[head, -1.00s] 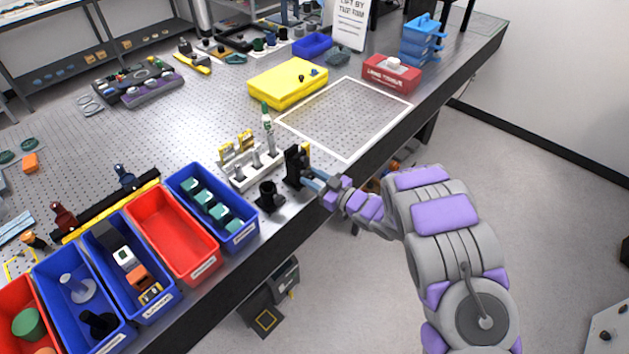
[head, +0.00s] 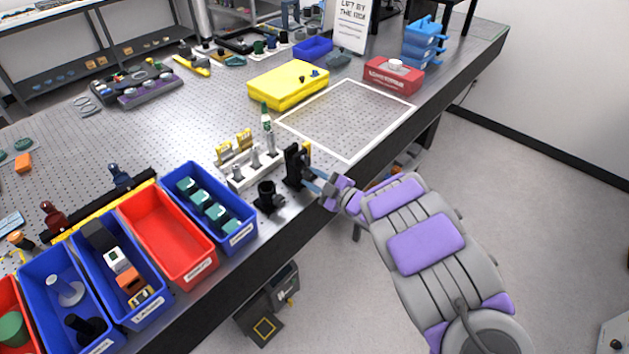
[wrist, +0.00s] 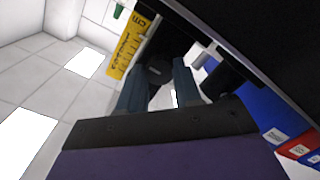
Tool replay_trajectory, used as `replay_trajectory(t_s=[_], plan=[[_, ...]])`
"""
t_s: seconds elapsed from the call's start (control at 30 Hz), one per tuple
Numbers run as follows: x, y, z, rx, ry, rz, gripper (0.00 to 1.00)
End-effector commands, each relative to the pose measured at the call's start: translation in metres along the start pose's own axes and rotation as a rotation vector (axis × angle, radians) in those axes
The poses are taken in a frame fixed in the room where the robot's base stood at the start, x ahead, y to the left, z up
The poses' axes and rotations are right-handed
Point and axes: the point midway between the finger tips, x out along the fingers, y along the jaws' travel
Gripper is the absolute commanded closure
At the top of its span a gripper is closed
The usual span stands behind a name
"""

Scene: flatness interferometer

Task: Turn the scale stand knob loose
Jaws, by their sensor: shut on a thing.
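The black scale stand (head: 292,166) stands upright near the front edge of the bench in the head view, with a yellow scale (head: 307,151) on it. The scale also shows in the wrist view, tilted, with printed marks (wrist: 122,55). My gripper (head: 312,183) reaches the stand from the right, its blue fingers at the stand's side facing the bench edge. In the wrist view the dark round scale stand knob (wrist: 157,70) sits between the two fingers, and my gripper is shut on it. Whether the knob is loose cannot be seen.
A black cup-like holder (head: 267,196) stands just left of the scale stand. A white rack (head: 251,170) with several fittings is behind it. Blue bins (head: 236,235) and a red bin (head: 193,273) line the front edge. The white-outlined area (head: 347,118) is clear.

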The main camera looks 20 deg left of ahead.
Motion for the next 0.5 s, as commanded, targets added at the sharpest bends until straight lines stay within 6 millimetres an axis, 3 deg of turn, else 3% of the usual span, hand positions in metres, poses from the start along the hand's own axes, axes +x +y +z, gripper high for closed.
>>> replay_trajectory(t_s=[0.43,0.47,0.5], plan=[[-0.0005,-0.0014,0.0018,-0.005,-0.005,-0.002,0.97],[-0.0005,-0.0014,0.0019,-0.005,-0.005,-0.002,0.64],[-0.0004,-0.0012,0.0017,-0.005,-0.005,-0.002,0.6]])
